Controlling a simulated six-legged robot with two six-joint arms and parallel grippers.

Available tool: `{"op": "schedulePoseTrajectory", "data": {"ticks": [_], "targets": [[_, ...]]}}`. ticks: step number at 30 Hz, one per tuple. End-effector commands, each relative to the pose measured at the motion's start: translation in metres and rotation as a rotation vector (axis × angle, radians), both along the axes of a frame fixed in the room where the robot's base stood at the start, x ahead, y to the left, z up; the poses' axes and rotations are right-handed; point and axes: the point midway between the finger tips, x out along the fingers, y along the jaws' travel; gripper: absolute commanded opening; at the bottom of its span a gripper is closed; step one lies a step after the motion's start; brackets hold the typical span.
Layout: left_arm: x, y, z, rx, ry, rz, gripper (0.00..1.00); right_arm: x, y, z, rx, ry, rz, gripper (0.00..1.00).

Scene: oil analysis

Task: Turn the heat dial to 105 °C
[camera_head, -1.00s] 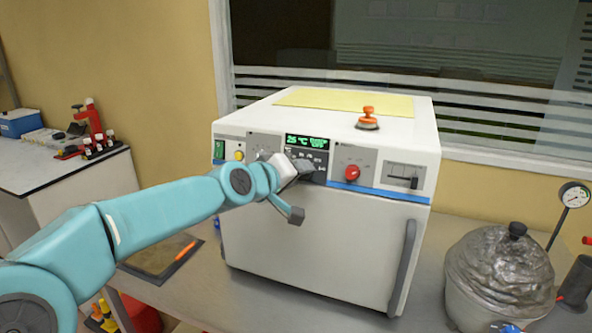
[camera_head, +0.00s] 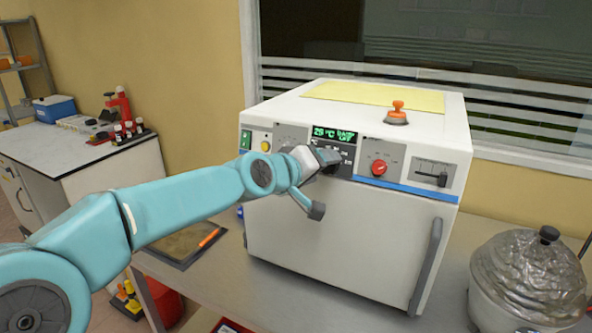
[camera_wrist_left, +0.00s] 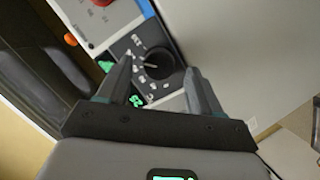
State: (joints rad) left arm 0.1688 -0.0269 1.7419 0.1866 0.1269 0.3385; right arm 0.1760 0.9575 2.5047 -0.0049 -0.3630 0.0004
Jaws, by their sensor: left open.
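The white oven (camera_head: 350,240) stands on the bench, with a control panel along its top front. Its green display (camera_head: 335,134) shows a temperature in the twenties °C and "DAMP OFF"; the last digit is hard to read. The black heat dial (camera_wrist_left: 152,66) has a pointer line and printed marks around it; in the head view my gripper largely hides it. My left gripper (camera_head: 321,184) is open in front of the panel. In the wrist view its fingertips (camera_wrist_left: 158,68) lie on either side of the dial; I cannot tell whether they touch it.
A red knob (camera_head: 379,168) and a slider (camera_head: 432,174) sit right of the dial. An orange-handled object (camera_head: 397,113) stands on the oven top. A foil-covered pot (camera_head: 528,275) stands at right. A dark tray (camera_head: 185,246) lies at left on the bench.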

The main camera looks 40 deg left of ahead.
Motion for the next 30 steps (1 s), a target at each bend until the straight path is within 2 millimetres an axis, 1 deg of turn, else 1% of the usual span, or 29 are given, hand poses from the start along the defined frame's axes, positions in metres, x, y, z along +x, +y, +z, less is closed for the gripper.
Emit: {"op": "schedulePoseTrajectory", "data": {"ticks": [1, 9, 12, 15, 18, 21, 30], "targets": [[-0.011, 0.0, 0.004, 0.0, -0.003, 0.001, 0.65, 0.0, 0.0, 0.0, 0.0, 0.0, 0.0, 0.0], [-0.08, -0.003, 0.026, 0.001, -0.006, 0.003, 0.65, 0.0, 0.0, -0.003, 0.0, 0.0, 0.0, 0.0], [-0.103, -0.004, 0.033, 0.001, -0.006, 0.003, 0.65, 0.0, 0.0, -0.004, 0.0, 0.0, 0.0, 0.0], [-0.12, -0.005, 0.038, 0.0, -0.004, 0.002, 0.65, 0.0, 0.0, -0.005, 0.0, 0.0, 0.0, 0.0], [-0.132, -0.005, 0.041, 0.001, -0.003, 0.002, 0.65, 0.0, 0.0, -0.005, 0.0, 0.0, 0.0, 0.0], [-0.138, -0.005, 0.043, 0.0, -0.002, 0.001, 0.65, 0.0, 0.0, -0.006, 0.0, 0.0, 0.0, 0.0], [-0.14, -0.006, 0.044, 0.0, -0.001, 0.001, 0.65, 0.0, 0.0, -0.006, 0.0, 0.0, 0.0, 0.0]]}}
